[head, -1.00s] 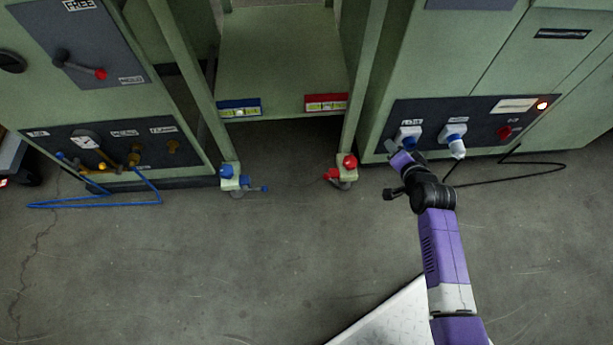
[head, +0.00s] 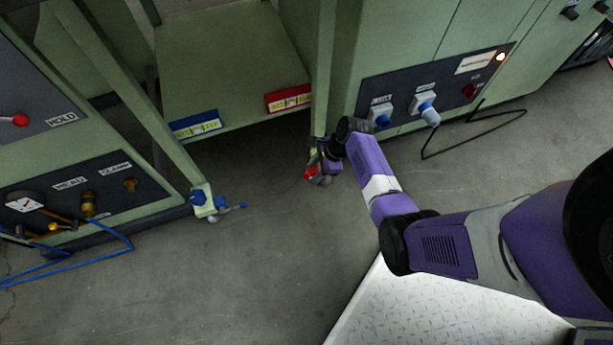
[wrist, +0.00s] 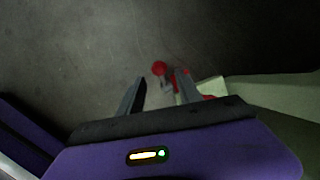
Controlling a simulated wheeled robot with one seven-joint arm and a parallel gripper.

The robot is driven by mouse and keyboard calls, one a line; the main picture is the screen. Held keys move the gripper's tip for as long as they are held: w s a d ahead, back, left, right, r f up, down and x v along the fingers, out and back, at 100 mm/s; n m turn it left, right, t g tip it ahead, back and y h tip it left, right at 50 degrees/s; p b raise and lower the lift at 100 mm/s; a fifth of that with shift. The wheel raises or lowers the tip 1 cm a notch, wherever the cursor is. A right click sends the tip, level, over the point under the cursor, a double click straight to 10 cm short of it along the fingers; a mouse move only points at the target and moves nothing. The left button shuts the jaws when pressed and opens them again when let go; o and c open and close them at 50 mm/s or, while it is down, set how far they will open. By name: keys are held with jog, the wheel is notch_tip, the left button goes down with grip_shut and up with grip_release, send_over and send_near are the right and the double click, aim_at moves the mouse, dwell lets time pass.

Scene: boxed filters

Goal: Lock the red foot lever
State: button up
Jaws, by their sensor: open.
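The red foot lever (head: 311,173) is at the foot of the right-hand green frame leg, low over the floor; my arm hides most of it in the head view. In the wrist view the lever's red round knob (wrist: 159,68) shows just beyond and between my gripper's fingertips. More red parts of the foot show behind and beside the right finger. My gripper (wrist: 158,84) is open with nothing held between its fingers. In the head view my gripper is at the red foot, its fingers hard to make out. Whether a finger touches the lever I cannot tell.
A blue foot lever (head: 222,205) sits at the left leg. A panel with blue sockets (head: 380,117) stands right of my wrist. A black cable (head: 455,139) and a blue hose (head: 100,252) lie on the floor. The floor between the legs is clear.

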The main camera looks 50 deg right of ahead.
aim_at(308, 176)
jog(key=b+x, duration=0.3)
jog(key=x, duration=0.2)
jog(key=shift+w+f, duration=0.15)
jog(key=shift+f, duration=0.25)
grip_shut()
dwell(1.1)
